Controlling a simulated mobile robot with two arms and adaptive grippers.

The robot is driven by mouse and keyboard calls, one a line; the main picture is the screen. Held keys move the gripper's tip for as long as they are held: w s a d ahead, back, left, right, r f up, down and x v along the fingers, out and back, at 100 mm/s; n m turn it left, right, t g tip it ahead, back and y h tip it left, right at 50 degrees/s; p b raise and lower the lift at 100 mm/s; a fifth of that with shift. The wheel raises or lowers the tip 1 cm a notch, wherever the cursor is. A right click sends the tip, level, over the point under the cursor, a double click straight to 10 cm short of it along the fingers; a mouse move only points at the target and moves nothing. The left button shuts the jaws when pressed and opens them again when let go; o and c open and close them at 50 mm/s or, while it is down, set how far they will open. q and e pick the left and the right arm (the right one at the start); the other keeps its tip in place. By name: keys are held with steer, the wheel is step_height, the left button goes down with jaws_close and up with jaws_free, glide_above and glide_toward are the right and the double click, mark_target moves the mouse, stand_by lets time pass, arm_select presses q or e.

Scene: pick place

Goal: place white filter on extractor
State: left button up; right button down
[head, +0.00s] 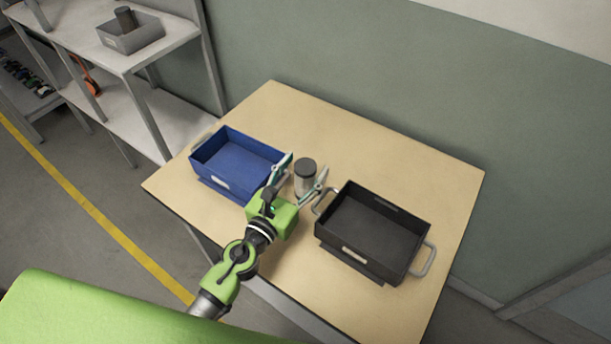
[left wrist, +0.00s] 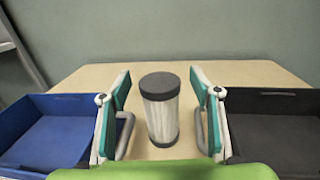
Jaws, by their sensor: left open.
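The white filter (head: 305,182) is a pale cylinder with dark end caps. It stands upright on the table between the two trays. In the left wrist view the filter (left wrist: 161,112) stands between my two fingers, with a gap on each side. My left gripper (head: 305,178) is open around or just in front of the filter, its fingers apart. The left gripper's fingers also frame the left wrist view (left wrist: 162,108). I cannot pick out anything that is clearly the extractor. My right gripper is not in view.
A blue tray (head: 219,186) stands left of the filter and a black tray (head: 342,248) stands right, both close to my fingers. The wooden table (head: 420,178) is bare at the back and right. A shelf (head: 75,45) with a grey bin (head: 113,42) stands at upper left.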

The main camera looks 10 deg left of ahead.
arm_select(q)
steer(key=shift+w+d, duration=0.2)
steer(key=shift+w, duration=0.5)
steer(key=c, duration=1.6)
jaws_close()
